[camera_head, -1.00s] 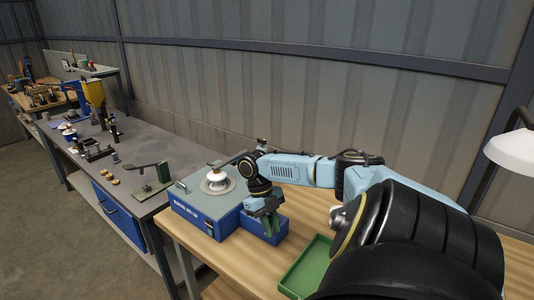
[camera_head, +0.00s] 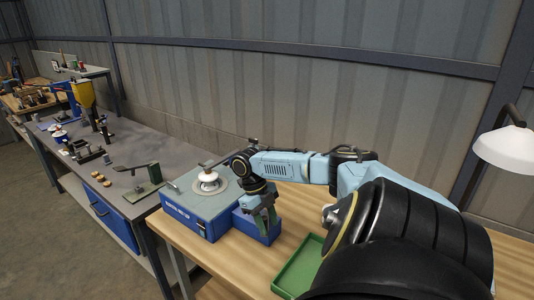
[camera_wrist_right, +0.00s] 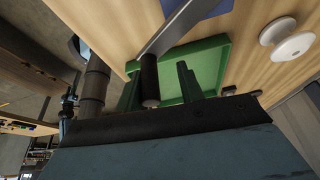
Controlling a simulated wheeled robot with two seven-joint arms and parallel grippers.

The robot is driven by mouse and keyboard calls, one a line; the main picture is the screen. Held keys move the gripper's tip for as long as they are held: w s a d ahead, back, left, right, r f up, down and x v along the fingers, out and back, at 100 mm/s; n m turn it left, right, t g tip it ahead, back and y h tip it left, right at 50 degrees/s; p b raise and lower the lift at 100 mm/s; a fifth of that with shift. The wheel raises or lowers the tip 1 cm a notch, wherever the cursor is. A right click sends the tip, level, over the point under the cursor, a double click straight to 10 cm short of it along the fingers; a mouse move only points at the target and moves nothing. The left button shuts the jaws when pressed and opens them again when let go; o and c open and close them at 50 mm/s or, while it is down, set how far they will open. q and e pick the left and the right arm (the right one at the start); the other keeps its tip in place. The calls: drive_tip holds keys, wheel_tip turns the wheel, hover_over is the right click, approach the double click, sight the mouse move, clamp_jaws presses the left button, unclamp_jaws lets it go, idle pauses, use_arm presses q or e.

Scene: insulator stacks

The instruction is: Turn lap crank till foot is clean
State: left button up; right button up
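The lap machine (camera_head: 187,210) is a blue box with a grey top on the wooden bench. A white insulator (camera_head: 208,178) stands upright on its round plate (camera_head: 222,187); its foot is hidden. My right gripper (camera_head: 266,219) points down beside the box's right end. In the right wrist view, its green fingers (camera_wrist_right: 158,88) are apart. The crank's dark handle (camera_wrist_right: 149,80) lies between them with visible gaps, on a grey crank arm (camera_wrist_right: 178,27). I see no grip on it. My left gripper is not in view.
A green tray (camera_head: 291,279) lies on the wooden bench (camera_head: 240,265) just right of my right gripper. A white lamp (camera_head: 506,148) stands at the right. A grey bench (camera_head: 134,140) with tools and small parts runs along the left. A corrugated wall is behind.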

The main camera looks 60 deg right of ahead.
drive_tip(key=shift+s+f, duration=0.1)
drive_tip(key=shift+a, duration=0.25)
drive_tip(key=b+v, duration=0.1)
drive_tip(key=v, duration=1.2)
drive_tip(key=shift+r, duration=0.2)
drive_tip(key=shift+d, duration=0.15)
